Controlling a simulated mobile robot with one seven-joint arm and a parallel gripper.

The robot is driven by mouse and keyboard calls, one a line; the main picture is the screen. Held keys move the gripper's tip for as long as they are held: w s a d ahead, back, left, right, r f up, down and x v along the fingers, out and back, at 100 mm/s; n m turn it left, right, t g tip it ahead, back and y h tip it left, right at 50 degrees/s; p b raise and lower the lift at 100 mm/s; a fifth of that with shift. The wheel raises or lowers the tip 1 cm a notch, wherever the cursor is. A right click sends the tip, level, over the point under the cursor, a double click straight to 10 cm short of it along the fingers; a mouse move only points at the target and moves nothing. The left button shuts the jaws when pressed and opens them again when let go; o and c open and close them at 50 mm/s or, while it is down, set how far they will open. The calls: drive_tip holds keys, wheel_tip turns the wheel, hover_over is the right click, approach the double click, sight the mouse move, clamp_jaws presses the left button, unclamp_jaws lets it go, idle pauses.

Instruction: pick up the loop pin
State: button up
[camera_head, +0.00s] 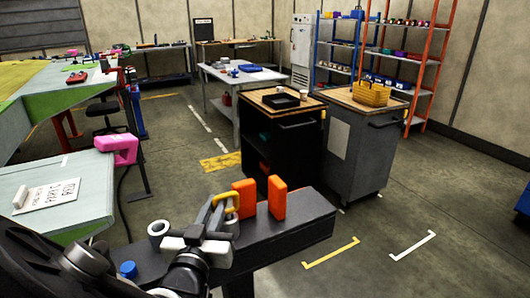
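A yellow loop (233,197), which looks like the loop pin's handle, stands above a narrow dark bench (310,217). My gripper (217,208) is at this loop, with its grey fingers overlapping it in the picture. The fingers and hand hide the lower part of the loop and any shank. I cannot tell whether the fingers are closed on it or only around it. Two upright orange blocks (277,199) stand just right of the loop on the bench.
A white ring (159,228) and a blue knob (127,269) are left of my gripper. Dark carts (363,160) stand behind the bench. The floor at right is open.

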clamp_jaws()
